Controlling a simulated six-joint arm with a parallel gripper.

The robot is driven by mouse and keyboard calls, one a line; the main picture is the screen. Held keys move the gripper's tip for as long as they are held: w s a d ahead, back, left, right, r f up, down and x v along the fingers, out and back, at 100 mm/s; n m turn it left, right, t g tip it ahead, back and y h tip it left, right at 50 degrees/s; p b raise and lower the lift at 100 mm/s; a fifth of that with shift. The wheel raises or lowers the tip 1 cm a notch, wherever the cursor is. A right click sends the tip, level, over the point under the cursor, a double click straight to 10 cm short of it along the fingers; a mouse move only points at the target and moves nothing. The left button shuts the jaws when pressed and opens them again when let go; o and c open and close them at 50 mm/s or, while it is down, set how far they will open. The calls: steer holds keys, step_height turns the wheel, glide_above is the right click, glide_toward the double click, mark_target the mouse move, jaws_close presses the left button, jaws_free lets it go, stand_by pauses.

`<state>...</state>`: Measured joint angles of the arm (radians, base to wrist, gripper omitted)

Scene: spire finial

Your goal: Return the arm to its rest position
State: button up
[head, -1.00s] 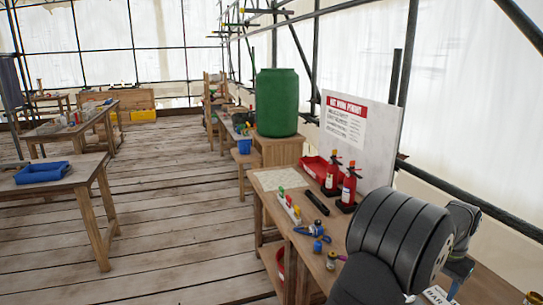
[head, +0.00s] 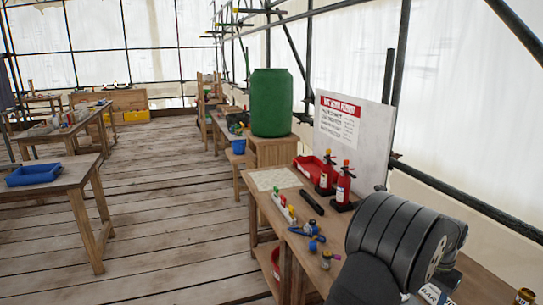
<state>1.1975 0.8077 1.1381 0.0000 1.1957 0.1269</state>
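A large dark grey joint of my arm fills the lower right of the head view, over the right-hand workbench (head: 262,205). My gripper does not show in this view, so whether it is open, shut or holding anything is not visible. Part of the bench behind my arm is hidden. A small label reading "BAR" and a bit of blue show beside the arm at the lower right.
Two red fire extinguishers (head: 342,187) stand by a white notice board (head: 350,140). A red tray (head: 309,168), a black bar (head: 312,203) and small blue parts (head: 307,230) lie on the bench. A green barrel (head: 271,102) stands behind. The plank floor (head: 165,200) is clear.

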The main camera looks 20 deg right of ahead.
step_height(320, 180, down, 6)
steer(key=shift+r, duration=0.2)
steer(key=shift+r+n, duration=0.2)
steer(key=shift+n, duration=0.6)
steer(key=n, duration=1)
steer(key=shift+n, duration=0.4)
steer(key=shift+r, duration=1.35)
